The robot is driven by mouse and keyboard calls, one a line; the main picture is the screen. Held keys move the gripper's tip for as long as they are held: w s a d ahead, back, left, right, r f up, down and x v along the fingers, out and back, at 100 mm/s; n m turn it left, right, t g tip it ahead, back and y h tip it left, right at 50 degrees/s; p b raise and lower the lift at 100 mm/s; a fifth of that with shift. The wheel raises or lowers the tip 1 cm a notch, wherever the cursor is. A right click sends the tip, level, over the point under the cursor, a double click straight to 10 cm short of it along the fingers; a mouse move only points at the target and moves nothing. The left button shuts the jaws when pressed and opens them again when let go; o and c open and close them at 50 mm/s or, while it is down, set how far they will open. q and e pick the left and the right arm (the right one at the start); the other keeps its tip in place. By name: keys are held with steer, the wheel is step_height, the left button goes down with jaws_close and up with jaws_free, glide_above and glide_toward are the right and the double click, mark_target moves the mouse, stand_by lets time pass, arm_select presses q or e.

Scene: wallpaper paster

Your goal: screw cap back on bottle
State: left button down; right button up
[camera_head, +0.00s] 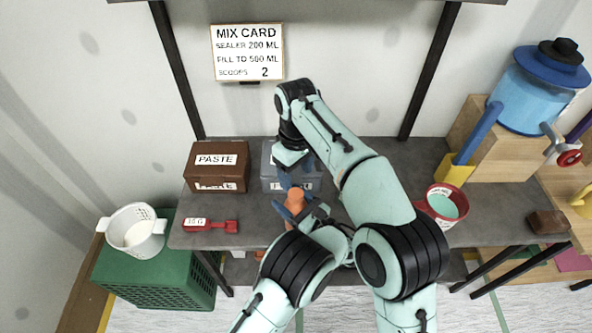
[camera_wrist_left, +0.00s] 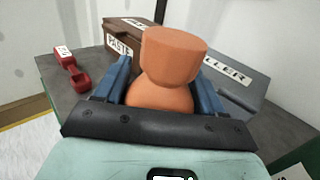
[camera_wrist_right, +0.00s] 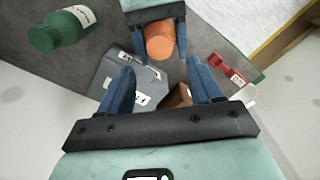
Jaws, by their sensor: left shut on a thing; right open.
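My left gripper (camera_head: 291,209) is shut on an orange bottle (camera_wrist_left: 160,97) and holds it upright near the table's front edge. An orange cap-like top (camera_wrist_left: 174,52), wider than the neck, sits on the bottle; I cannot tell whether it is screwed tight. The orange top also shows in the head view (camera_head: 296,195) and between the left fingers in the right wrist view (camera_wrist_right: 159,42). My right gripper (camera_wrist_right: 160,72) is open and empty, pointing down just behind and above the bottle, apart from it. In the head view, my arms hide part of the bottle.
A brown PASTE box (camera_head: 217,160), a grey box (camera_head: 268,172) and a red scoop (camera_head: 209,225) are on the table. A red-rimmed bowl (camera_head: 458,194) and brown block (camera_head: 548,222) are at right. A green bottle (camera_wrist_right: 66,28) shows in the right wrist view. A white basket (camera_head: 113,225) stands left.

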mark_target(296, 193)
steer(key=shift+f, duration=0.15)
steer(key=shift+f, duration=3.9)
steer(key=c, duration=1.1)
steer(key=o, duration=1.3)
steer(key=shift+c, duration=0.2)
steer(key=shift+r, duration=0.1)
step_height(296, 193, up, 12)
